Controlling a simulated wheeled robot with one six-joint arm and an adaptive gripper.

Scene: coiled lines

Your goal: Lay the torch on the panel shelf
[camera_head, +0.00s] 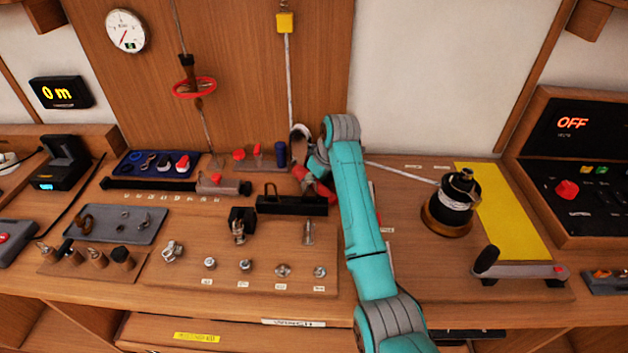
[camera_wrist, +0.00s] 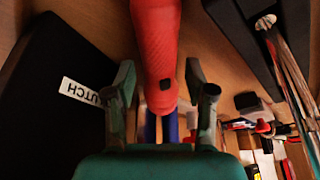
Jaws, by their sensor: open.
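A red torch (camera_wrist: 157,45) with a black button shows in the wrist view, its rounded end between my fingertips. My gripper (camera_wrist: 160,88) is open, with one finger on either side of the torch and gaps visible beside it. In the head view, the red torch (camera_head: 318,186) is partly hidden by my arm beside the back of the bench. My gripper's fingers are hard to make out there. I cannot tell for certain which surface is the panel shelf.
A black box with a label ending in UTCH (camera_wrist: 50,85) lies left of my gripper in the wrist view. In the head view, a black holder (camera_head: 292,206) stands close by. A winch drum (camera_head: 455,205) and yellow strip (camera_head: 505,215) are to the right.

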